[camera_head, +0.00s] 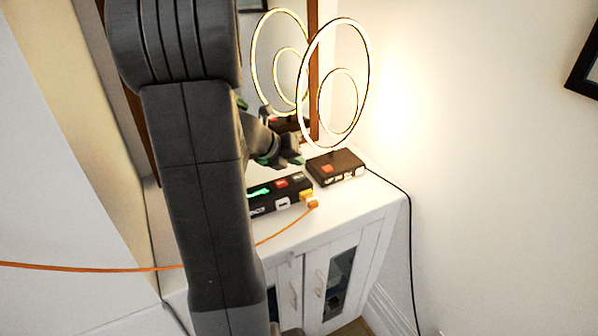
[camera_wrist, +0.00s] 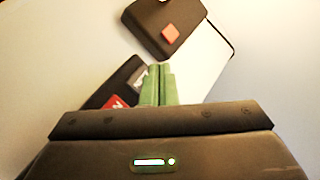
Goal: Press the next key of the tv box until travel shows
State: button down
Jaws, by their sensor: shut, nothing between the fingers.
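A long black box with a lit green strip (camera_head: 258,192), which I take for the tv box, lies on the white cabinet. It has a red key (camera_head: 281,184), a grey key (camera_head: 298,177) and pale labels on its front; no word is readable on it. My gripper (camera_head: 288,161) is shut and empty, with green fingertips above the far side of this box. In the wrist view the shut fingers (camera_wrist: 159,84) partly cover the box (camera_wrist: 126,75), beside its grey key (camera_wrist: 139,78) and red key (camera_wrist: 114,102). I cannot tell whether the fingertips touch it.
A second dark box (camera_head: 348,163) with a red key (camera_head: 327,169) stands to the right, under a lit ring lamp (camera_head: 367,75). An orange cable (camera_head: 278,233) runs to a plug by the first box. My arm hides the cabinet's left part. The cabinet's front top (camera_head: 345,205) is clear.

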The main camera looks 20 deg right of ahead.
jog(key=shift+r+p, duration=1.15)
jog(key=shift+r, duration=0.3)
jog(key=shift+f, duration=0.1)
